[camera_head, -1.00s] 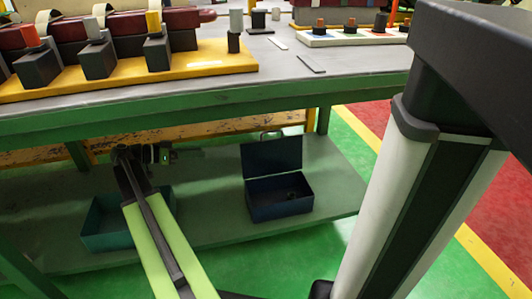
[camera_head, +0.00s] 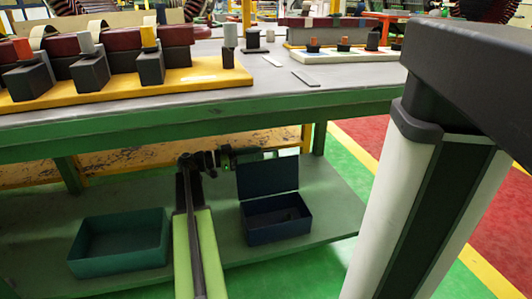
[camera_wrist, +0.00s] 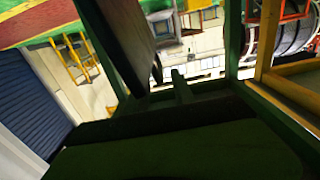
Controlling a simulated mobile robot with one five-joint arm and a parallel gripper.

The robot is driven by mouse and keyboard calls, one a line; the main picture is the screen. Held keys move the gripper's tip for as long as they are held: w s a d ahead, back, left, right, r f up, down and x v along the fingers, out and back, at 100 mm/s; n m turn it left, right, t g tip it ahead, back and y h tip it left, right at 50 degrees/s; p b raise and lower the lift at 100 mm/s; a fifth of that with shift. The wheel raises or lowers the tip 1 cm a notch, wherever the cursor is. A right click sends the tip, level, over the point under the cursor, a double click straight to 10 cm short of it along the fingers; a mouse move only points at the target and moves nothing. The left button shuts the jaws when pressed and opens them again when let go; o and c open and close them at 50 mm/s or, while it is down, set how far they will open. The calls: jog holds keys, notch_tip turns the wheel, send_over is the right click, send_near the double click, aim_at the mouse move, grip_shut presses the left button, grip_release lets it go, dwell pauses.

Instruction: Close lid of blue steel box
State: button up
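The dark blue steel box (camera_head: 283,232) stands on the lower green shelf under the workbench in the head view. Its lid (camera_head: 268,178) is open and stands roughly upright at the back edge. Something small and dark lies inside the box. My gripper (camera_head: 228,157) is at the upper left of the lid, close to its edge. I cannot tell whether it touches the lid. The fingers are small and dark, so their opening is unclear. The wrist view has a dark flat panel at the top that may be the lid, but this is uncertain.
An open teal box (camera_head: 120,262) stands on the shelf (camera_head: 335,205) to the left of my arm. The workbench top (camera_head: 300,98) with motor parts is above, with a green front rail (camera_head: 200,122). A green bench leg (camera_head: 320,138) stands right of the lid.

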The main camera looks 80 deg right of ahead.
aim_at(266, 152)
jog(key=x, duration=0.4)
jog(key=shift+s+d, duration=0.1)
jog(key=shift+s, duration=0.1)
grip_shut()
jog(key=shift+d, duration=0.1)
dwell(1.1)
